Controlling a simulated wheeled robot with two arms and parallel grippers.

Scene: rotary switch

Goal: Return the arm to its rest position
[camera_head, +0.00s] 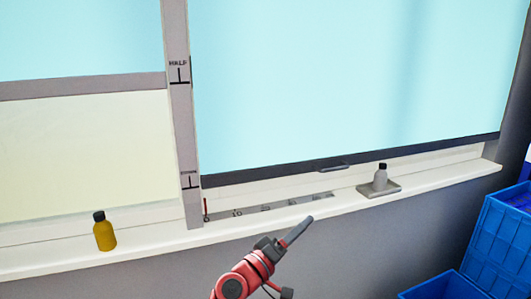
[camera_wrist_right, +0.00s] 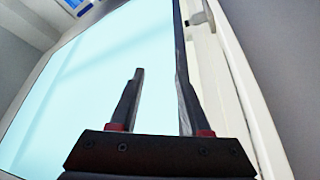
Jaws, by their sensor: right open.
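My right arm is red and black and comes up from the bottom of the head view. Its gripper (camera_head: 300,228) is in front of the white window sill. In the right wrist view the gripper (camera_wrist_right: 160,92) shows two dark fingers apart with nothing between them. Behind the fingers are the pale blue window pane and its dark lower edge. My left gripper is not in view.
A yellow bottle (camera_head: 105,234) stands on the sill (camera_head: 150,245) at left. A grey bottle (camera_head: 381,176) stands on a small grey plate (camera_head: 390,189) at right. Blue crates (camera_head: 497,245) stand at lower right. A marked post (camera_head: 183,130) rises beside the blue pane (camera_head: 340,80).

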